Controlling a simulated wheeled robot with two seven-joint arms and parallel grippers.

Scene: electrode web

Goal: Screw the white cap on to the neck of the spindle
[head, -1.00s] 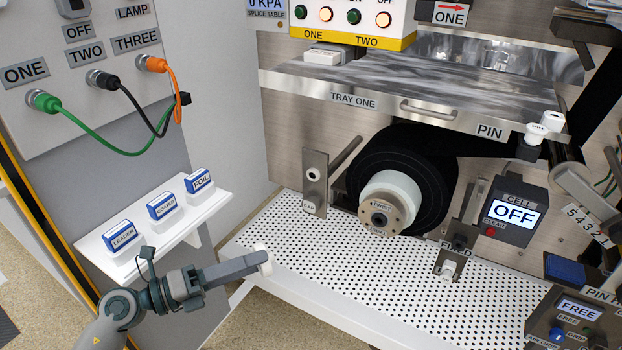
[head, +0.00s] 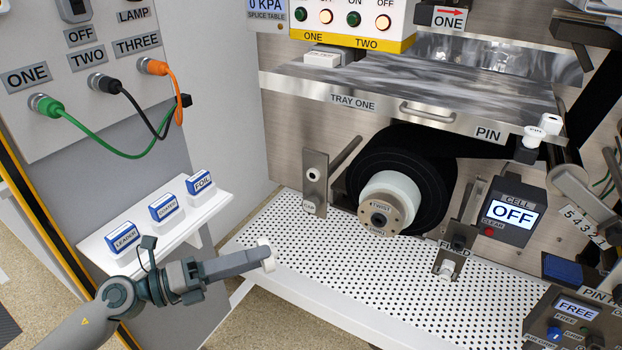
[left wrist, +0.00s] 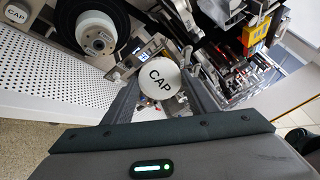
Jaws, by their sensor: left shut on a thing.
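The spindle (head: 380,220) sticks out of the black roll, with a white core and a metal face marked TWIST around a dark centre. It also shows in the left wrist view (left wrist: 97,38). The cap is clear of the spindle, to its left and nearer me. My right gripper is not in view.
The perforated white table (head: 330,265) is mostly bare under the spindle. TRAY ONE (head: 400,95) overhangs the roll. A shelf (head: 150,235) with labelled blocks is at left.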

